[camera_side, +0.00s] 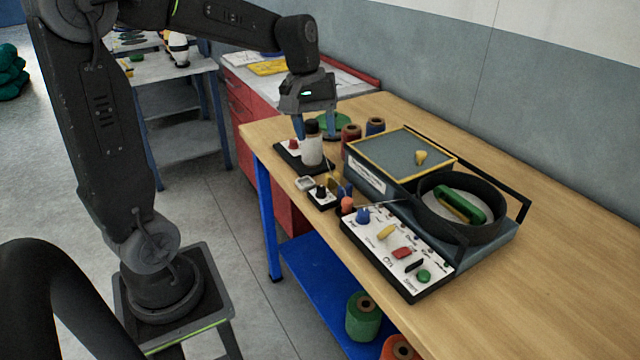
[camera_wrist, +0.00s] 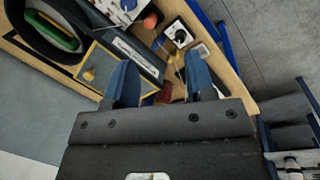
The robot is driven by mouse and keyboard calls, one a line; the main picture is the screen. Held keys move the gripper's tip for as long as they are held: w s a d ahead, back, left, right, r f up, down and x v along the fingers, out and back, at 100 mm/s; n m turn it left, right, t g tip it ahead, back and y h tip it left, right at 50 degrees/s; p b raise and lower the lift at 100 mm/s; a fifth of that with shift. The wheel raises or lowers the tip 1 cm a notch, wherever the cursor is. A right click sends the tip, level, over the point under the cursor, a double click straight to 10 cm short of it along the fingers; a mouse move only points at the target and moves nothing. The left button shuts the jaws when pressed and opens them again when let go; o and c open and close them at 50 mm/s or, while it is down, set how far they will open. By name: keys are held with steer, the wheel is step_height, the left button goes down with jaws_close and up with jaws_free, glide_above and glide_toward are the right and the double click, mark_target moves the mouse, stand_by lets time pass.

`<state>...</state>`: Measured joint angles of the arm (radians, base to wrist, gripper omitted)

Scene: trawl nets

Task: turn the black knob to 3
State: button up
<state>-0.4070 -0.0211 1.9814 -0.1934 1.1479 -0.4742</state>
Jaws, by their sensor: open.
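A small box with a white face (camera_side: 327,199) and a black knob (camera_side: 321,191) stands near the front edge of the wooden table. The black knob also shows in the wrist view (camera_wrist: 181,36), on a white dial plate. Its markings are too small to read. My gripper (camera_side: 316,132) is open, pointing down behind the knob box, by a white cylinder with a black top (camera_side: 312,150). Its blue fingers show in the wrist view (camera_wrist: 160,78), apart from the knob. I cannot tell whether they touch the cylinder.
A white control panel (camera_side: 373,238) with coloured knobs and a black lever stands to the right. Behind it are a yellow-rimmed tray (camera_side: 405,150) and a round black bin (camera_side: 428,215). Several thread spools (camera_side: 351,135) stand behind my gripper. The table's right side is clear.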

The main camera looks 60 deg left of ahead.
mark_target(321, 187)
steer(key=w+a+f+n+g+h, duration=0.1)
steer(key=w+a+f+n+h, duration=0.35)
steer(key=a, duration=0.75)
steer(key=d+f, duration=0.1)
steer(key=f, duration=0.4)
steer(key=d+f+n+y, duration=0.1)
steer(key=d+f, duration=0.1)
steer(key=f, duration=0.3)
steer(key=d+f+n, duration=0.1)
steer(key=d+f, duration=0.1)
steer(key=f, duration=0.3)
steer(key=shift+w+f+n+y, duration=0.25)
steer(key=shift+y, duration=0.1)
steer(key=c, duration=0.9)
